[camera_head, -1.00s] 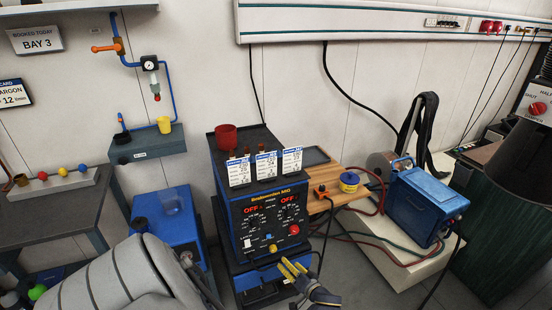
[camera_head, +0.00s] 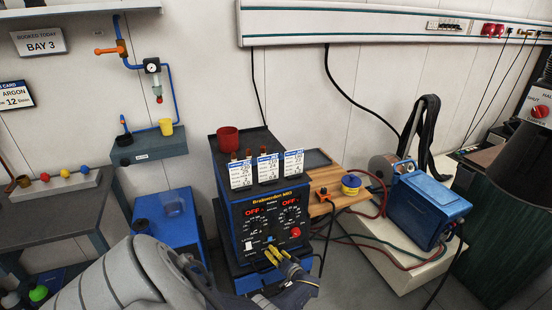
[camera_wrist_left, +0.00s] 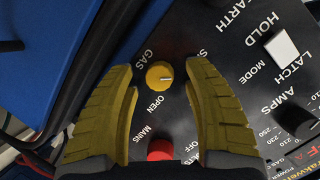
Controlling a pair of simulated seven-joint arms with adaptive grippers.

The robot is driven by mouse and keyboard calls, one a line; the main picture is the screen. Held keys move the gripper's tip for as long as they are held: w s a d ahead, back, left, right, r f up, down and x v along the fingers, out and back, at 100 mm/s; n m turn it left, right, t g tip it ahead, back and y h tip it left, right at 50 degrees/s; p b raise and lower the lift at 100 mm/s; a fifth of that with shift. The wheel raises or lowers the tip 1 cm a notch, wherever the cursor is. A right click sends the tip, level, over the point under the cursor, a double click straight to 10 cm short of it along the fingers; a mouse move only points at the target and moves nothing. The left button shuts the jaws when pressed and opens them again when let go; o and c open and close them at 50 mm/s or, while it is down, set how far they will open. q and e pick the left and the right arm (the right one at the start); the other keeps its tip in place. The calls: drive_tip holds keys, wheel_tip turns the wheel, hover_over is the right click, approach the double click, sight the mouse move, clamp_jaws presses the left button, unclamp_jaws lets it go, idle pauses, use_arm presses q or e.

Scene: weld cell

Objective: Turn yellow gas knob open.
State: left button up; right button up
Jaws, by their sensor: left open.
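The yellow gas knob (camera_wrist_left: 159,74) is on the dark front panel of the welder (camera_head: 270,215). In the left wrist view it lies between the two yellow fingers of my left gripper (camera_wrist_left: 157,68), with a gap on each side. Its pale pointer mark points right in that view. In the head view my left gripper (camera_head: 274,256) is open at the panel's lower part, hiding the knob. My right gripper is not in view.
A red knob (camera_wrist_left: 160,149) marked MAINS sits close to the fingers, and a white switch (camera_wrist_left: 282,48) is to the right. Cards and a red cup (camera_head: 228,138) stand on the welder. A blue box (camera_head: 427,208) and cables are at right.

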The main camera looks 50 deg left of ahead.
use_arm(q)
drive_tip(key=shift+c, duration=0.5)
clamp_jaws()
drive_tip(key=shift+a, duration=0.1)
